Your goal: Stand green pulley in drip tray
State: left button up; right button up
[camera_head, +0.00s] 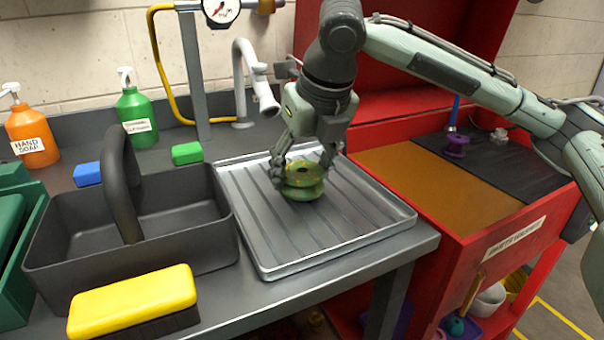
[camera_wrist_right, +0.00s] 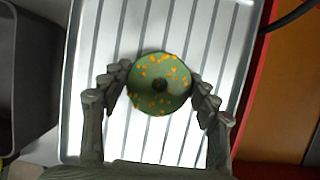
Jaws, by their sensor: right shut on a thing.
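The green pulley (camera_head: 303,183), speckled with orange spots, stands upright on its flat face on or just above the ribbed metal drip tray (camera_head: 365,212); I cannot tell whether it touches. My right gripper (camera_head: 303,172) points down and is shut around the pulley's sides. My left gripper is not in view.
A dark grey caddy (camera_head: 150,255) with a tall handle stands left of the tray. Green (camera_head: 187,153) and blue (camera_head: 88,174) blocks lie behind. A purple spool (camera_head: 456,145) stands on the red cabinet at right. The tray's front is clear.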

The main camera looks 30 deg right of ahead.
jog(key=shift+f, duration=0.3)
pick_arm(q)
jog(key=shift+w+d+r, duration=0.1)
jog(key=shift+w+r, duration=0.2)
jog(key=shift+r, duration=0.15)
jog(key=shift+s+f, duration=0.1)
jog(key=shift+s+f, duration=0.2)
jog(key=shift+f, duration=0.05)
pick_arm(e)
jog(key=o, duration=1.1)
jog(key=shift+f, duration=0.1)
jog(key=shift+o, duration=0.2)
jog(key=shift+r, duration=0.3)
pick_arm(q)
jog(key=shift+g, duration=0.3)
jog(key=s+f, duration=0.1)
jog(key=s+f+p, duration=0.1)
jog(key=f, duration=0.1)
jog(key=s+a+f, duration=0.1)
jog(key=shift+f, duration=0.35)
pick_arm(e)
jog(key=v, duration=1.1)
jog(key=shift+s+r, duration=0.2)
jog(key=shift+r, duration=0.1)
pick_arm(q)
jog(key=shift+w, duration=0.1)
